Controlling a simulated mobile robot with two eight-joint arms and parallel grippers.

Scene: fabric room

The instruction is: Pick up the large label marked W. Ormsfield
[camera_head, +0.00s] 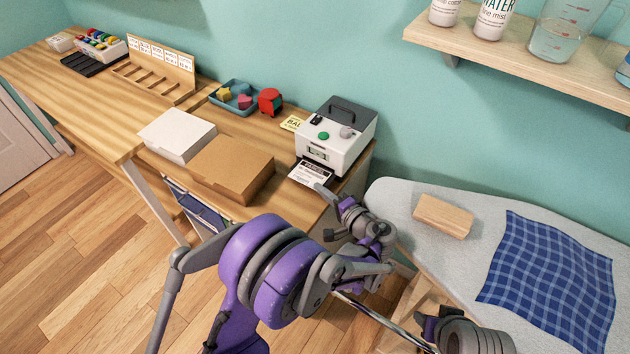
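A white label with a black header (312,174) sticks out at the front of the white and dark grey label printer (322,150), near the desk's right end. Its small print is too small to read, so I cannot confirm the name W. Ormsfield. A yellow label (293,123) lies behind, left of the printer. My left gripper (326,213) is just in front of and below the white label, with its fingers spread apart and nothing seen between them. One finger is near the label's lower right edge; contact is unclear. My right gripper (428,326) shows only partly at the bottom right.
A brown box (230,168) and a white box (177,135) sit left of the printer. A blue tray (214,97) and red tape dispenser (270,101) stand behind. An ironing board (405,205) with a wooden block (443,215) and blue checked cloth (550,280) is right.

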